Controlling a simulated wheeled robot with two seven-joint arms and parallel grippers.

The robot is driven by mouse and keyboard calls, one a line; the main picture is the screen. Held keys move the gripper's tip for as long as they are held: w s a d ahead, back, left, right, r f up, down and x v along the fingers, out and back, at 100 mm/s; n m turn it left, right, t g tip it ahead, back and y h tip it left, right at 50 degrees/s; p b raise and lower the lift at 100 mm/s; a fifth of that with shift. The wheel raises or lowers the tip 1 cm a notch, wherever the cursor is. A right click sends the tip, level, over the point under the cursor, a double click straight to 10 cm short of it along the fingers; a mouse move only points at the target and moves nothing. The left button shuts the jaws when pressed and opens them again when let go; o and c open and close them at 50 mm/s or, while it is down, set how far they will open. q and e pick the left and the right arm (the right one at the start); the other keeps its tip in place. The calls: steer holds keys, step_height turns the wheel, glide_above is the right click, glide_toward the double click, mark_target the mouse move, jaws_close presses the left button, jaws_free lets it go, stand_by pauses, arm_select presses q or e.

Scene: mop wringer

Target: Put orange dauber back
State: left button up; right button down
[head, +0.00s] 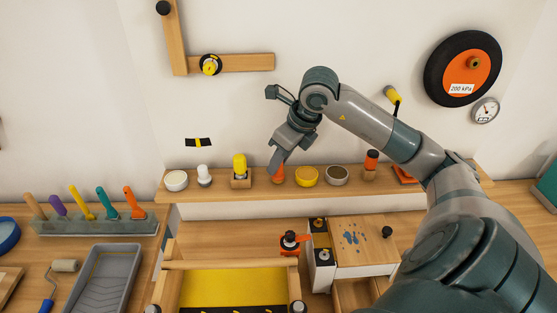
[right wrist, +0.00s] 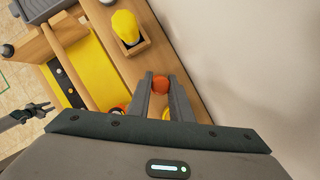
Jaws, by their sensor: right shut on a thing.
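The orange dauber (head: 278,175) is at the wall shelf, between the yellow dauber and a yellow bowl. My right gripper (head: 275,163) comes down on it from above and is shut on it. In the right wrist view its round orange top (right wrist: 160,85) shows between the two fingertips (right wrist: 160,82). I cannot tell whether its base rests on the shelf, and no holder shows under it. The yellow dauber (head: 240,163) stands upright in a wooden holder to its left. My left gripper (right wrist: 38,110) seems to show at the left edge of the right wrist view, jaws apart.
The shelf (head: 220,185) also bears a white bowl (head: 176,180), a white dauber (head: 204,175), a yellow bowl (head: 307,176), a brown-filled bowl (head: 337,175) and an orange-topped cylinder (head: 371,160). A black-knobbed orange part (head: 290,241) and a yellow-bottomed tray (head: 235,287) are in front.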

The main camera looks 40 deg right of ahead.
steer(key=shift+f, duration=0.1)
steer(key=c, duration=1.6)
jaws_free()
steer(key=shift+r, duration=0.25)
steer(key=shift+s+r, duration=0.15)
steer(key=shift+r, duration=0.15)
steer(key=shift+b+v, duration=1.5)
steer(key=shift+v, duration=4.05)
